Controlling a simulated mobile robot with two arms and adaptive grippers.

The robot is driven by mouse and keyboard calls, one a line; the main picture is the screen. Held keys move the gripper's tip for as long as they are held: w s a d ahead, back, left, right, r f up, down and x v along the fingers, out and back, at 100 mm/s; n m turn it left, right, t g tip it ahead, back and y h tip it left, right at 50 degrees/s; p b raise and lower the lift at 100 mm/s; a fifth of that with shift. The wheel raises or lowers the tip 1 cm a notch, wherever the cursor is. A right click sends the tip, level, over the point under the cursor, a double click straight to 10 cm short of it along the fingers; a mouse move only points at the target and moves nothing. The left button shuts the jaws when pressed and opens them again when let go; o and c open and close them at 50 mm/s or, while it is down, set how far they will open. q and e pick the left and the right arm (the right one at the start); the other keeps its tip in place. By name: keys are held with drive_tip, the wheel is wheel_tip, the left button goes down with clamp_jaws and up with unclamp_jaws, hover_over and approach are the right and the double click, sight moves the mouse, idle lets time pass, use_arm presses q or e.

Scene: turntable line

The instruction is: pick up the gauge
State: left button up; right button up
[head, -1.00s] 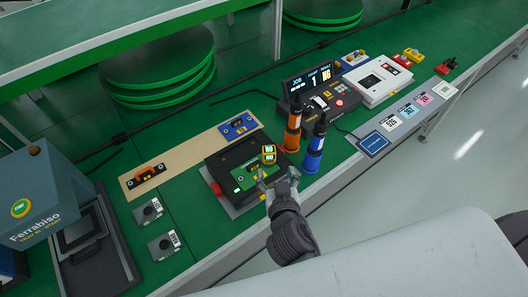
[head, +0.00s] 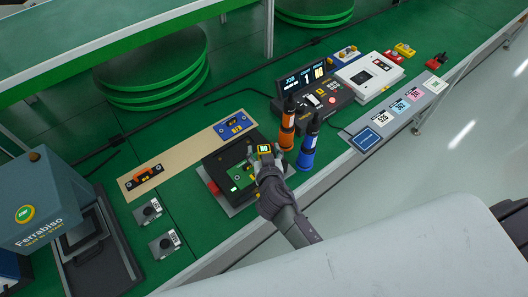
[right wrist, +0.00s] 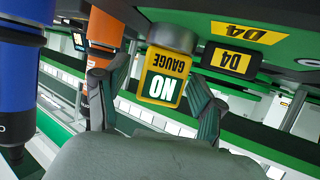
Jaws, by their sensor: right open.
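The gauge (head: 264,149) is a small block with a yellow label and a dark green face. It stands at the right side of a black fixture (head: 213,162) with a green top. My right gripper (head: 266,156) is open, with one finger on each side of the gauge. In the wrist view its fingers (right wrist: 150,92) flank the label; contact cannot be told. My left gripper is not in view.
An orange screwdriver (head: 287,128) and a blue one (head: 308,146) stand close to the right of my right gripper. A control box with a display (head: 315,100) stands behind them. A tan strip (head: 185,158) holds an orange piece and a blue piece.

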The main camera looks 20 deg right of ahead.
sight(264, 148)
clamp_jaws()
drive_tip(key=shift+r, duration=0.15)
wheel_tip(264, 148, up, 4)
drive_tip(key=shift+r, duration=0.1)
drive_tip(key=s+d+r+b, duration=0.1)
drive_tip(key=s+d+r, duration=0.5)
drive_tip(key=s+d, duration=0.2)
drive_tip(key=shift+s+r, duration=0.3)
